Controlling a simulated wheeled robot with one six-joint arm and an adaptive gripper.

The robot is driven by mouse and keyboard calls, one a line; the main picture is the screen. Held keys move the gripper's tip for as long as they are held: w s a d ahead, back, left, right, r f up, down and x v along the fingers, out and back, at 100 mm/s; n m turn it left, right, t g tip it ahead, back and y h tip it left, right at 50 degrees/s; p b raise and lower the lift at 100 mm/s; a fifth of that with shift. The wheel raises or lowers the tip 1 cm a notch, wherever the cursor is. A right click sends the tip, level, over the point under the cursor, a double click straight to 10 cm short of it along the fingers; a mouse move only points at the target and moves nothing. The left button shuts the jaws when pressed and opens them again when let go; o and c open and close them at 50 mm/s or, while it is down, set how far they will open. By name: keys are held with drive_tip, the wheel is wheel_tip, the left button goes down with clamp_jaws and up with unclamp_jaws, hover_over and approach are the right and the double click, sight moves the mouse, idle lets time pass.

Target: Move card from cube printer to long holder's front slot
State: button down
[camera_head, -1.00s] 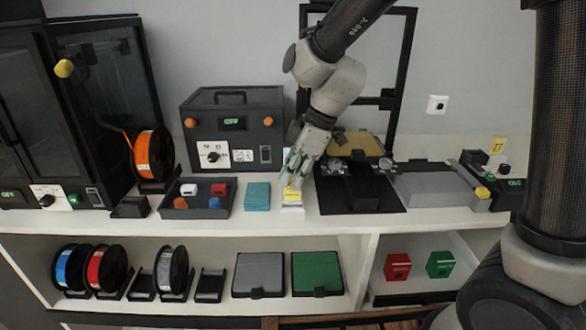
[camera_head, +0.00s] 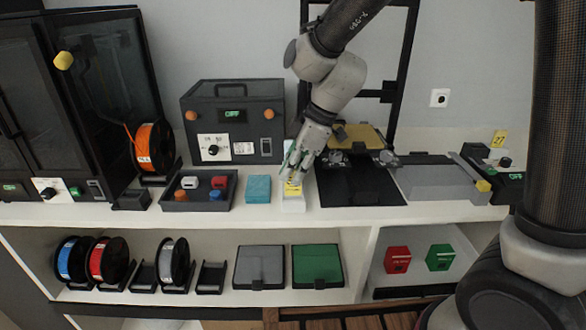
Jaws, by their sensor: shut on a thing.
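A yellow card (camera_head: 293,188) with dark marks is at the front of a small white holder (camera_head: 293,206) on the counter. My gripper (camera_head: 296,172) is right above the holder, fingers pointing down, shut on the yellow card's upper part. I cannot tell whether the card is fully seated in the front slot. A pale green piece (camera_head: 289,147) shows behind my fingers, mostly hidden. Another yellow card (camera_head: 500,138) stands upright by the dark control box at the far right. The open-frame printer (camera_head: 362,186) with a dark base is right of the holder.
A teal block (camera_head: 257,189) and a dark tray (camera_head: 197,203) of small coloured pieces lie left of the holder. A black control box (camera_head: 236,128) stands behind them. An orange spool (camera_head: 154,147) is further left. The counter's front strip is clear.

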drive_tip(key=shift+f, duration=1.3)
drive_tip(key=c, duration=1.5)
unclamp_jaws()
drive_tip(key=shift+o, duration=0.2)
drive_tip(key=v, duration=1.2)
